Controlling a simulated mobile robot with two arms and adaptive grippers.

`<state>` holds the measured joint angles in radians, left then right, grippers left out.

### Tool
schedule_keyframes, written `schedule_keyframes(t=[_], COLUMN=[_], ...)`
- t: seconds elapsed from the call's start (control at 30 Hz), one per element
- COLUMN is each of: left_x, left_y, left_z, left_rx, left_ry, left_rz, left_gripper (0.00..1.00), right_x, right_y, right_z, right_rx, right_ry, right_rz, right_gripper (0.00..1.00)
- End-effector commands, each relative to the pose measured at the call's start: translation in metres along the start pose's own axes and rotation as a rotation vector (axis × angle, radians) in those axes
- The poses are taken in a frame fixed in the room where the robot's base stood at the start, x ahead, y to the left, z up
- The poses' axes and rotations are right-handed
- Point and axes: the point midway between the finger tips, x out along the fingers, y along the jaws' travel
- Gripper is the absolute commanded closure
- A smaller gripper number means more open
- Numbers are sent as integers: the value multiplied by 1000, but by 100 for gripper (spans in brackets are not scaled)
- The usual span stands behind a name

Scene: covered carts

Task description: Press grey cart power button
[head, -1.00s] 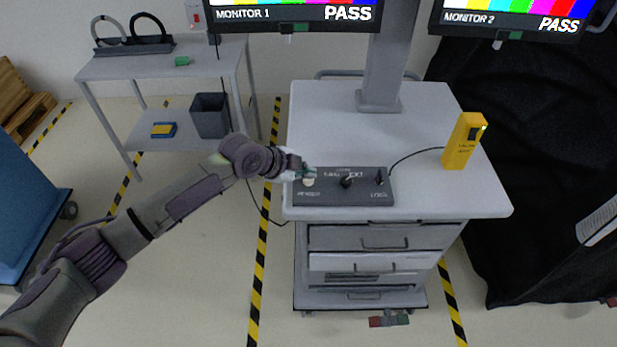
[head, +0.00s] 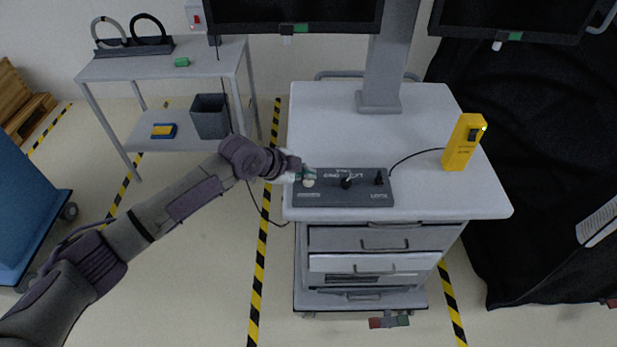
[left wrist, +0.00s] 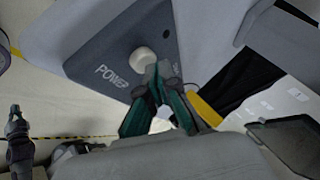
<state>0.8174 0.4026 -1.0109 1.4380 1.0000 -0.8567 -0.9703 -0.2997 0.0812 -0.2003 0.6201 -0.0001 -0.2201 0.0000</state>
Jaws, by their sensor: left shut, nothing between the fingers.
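The grey cart (head: 410,120) stands in the middle of the head view. A dark control panel (head: 345,198) lies on its top near the front left. The round, pale power button (head: 309,183) is at the panel's left end, and it shows beside the word POWER in the left wrist view (left wrist: 142,58). My left gripper (head: 305,174) is shut and empty, with its teal fingertips at the button. I cannot tell whether they touch it.
A yellow device (head: 460,145) stands on the cart's right, cabled to the panel. Two dark monitors, one at the upper middle (head: 295,14), hang above. A side table (head: 120,66) stands at left, and a black cover drapes at right.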

Motion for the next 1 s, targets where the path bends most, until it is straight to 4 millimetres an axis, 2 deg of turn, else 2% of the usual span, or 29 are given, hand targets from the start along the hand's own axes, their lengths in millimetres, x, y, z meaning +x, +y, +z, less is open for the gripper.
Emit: schedule_keyframes(t=[0.27,0.8,1.0], left_x=[-4,-41,-42], left_y=[-3,-30,-31], left_z=[-3,-30,-31], left_rx=[0,1,1], left_ry=[1,0,0], left_rz=[-1,-1,-1], left_gripper=[100,100,100], right_x=[-4,-45,-46], right_y=[0,0,0], right_z=[0,-4,-4], right_rx=[0,1,1], right_ry=[0,0,0], right_rz=[0,0,0], right_gripper=[100,100,100])
